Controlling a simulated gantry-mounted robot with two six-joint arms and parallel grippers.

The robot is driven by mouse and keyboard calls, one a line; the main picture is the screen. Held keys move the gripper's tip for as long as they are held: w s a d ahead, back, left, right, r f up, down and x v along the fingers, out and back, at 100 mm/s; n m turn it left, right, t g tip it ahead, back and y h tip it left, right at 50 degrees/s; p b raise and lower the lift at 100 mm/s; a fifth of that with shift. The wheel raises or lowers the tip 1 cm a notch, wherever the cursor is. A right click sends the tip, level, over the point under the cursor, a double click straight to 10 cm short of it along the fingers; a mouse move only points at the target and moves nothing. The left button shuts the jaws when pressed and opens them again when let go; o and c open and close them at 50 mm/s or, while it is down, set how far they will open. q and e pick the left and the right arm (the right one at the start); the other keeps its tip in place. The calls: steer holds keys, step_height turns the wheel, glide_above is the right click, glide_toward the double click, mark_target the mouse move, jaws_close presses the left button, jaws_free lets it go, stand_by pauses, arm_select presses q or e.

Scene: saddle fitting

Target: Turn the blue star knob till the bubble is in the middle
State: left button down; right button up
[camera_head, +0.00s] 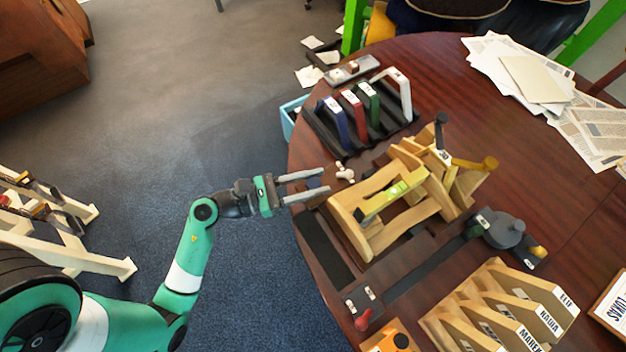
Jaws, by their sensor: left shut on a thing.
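My left gripper (318,182) reaches in from the left at the table's edge. Its two fingers are shut on the blue star knob (314,183), of which a small dark blue part shows between them. A yellow-green spirit level (393,197) lies tilted in the picture across the wooden saddle frame (372,222), to the right of the gripper. Its bubble is too small to make out. A cream star knob (345,172) sits just beyond the fingertips. My right gripper is not in view.
A black rack (345,137) with several coloured clamp-like frames stands behind. A dark clamp device (497,230) is at the right. Labelled wooden pieces (500,308) stand at the front. A red-handled part (362,308) is near the front edge. Papers (520,75) lie at the back right.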

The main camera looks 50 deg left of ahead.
arm_select(q)
steer(key=m+g+h, duration=0.1)
steer(key=h, duration=0.1)
steer(key=m+g+h+b, duration=0.1)
steer(key=m+h, duration=0.1)
steer(key=shift+a+f, duration=0.15)
steer(key=shift+m+g+h+b, duration=0.3)
steer(key=shift+m+g+h, duration=0.2)
steer(key=shift+g+h, duration=0.15)
steer(key=c, duration=0.8)
jaws_free()
steer(key=shift+o, duration=0.2)
steer(key=shift+s, duration=0.1)
steer(key=p+v, duration=0.1)
steer(key=v, duration=1)
steer(key=shift+s, duration=0.2)
